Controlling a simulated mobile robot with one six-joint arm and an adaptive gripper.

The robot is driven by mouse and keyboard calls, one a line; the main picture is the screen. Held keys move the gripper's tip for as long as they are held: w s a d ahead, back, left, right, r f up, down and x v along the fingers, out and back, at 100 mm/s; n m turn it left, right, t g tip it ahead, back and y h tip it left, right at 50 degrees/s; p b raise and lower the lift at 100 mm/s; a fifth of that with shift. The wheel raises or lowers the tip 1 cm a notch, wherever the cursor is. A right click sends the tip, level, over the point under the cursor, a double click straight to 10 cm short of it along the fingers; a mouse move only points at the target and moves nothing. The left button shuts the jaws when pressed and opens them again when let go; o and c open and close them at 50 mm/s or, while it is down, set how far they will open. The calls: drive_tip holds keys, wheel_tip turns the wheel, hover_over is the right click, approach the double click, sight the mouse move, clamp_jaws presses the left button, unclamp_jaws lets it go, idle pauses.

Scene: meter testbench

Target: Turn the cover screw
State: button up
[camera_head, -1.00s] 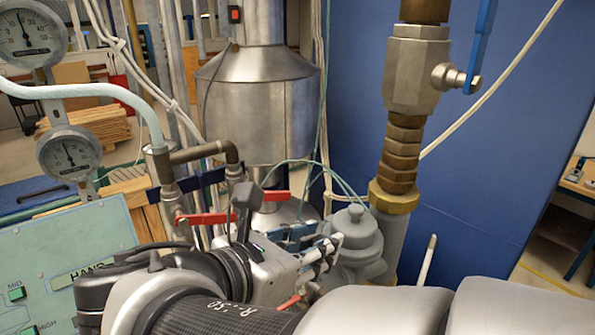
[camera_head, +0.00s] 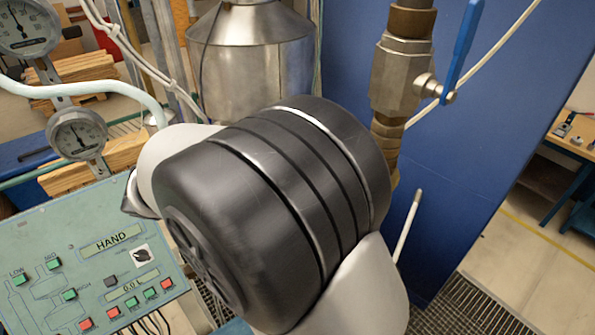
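My gripper is not in view. My own arm (camera_head: 275,195), a large black joint with light grey links, fills the middle of the head view and hides what lies behind it. No cover screw can be seen. The grey metal body with a round cap at the foot of the brass pipe is hidden behind my arm. Only the upper part of that pipe (camera_head: 388,140) and its valve (camera_head: 398,75) with a blue lever (camera_head: 462,50) show, right of my arm.
A green control panel (camera_head: 60,270) marked HAND stands at lower left, below two round gauges (camera_head: 78,134). A metal tank (camera_head: 252,60) stands behind my arm. A blue wall (camera_head: 500,130) is at right, with a floor grate (camera_head: 460,305) below. A white rod (camera_head: 408,225) sticks up beside my arm.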

drive_tip(key=shift+g, duration=0.3)
drive_tip(key=o, duration=1.1)
drive_tip(key=shift+c, duration=0.2)
drive_tip(key=v, duration=0.7)
drive_tip(key=shift+a, duration=0.2)
drive_tip(key=shift+r, duration=0.15)
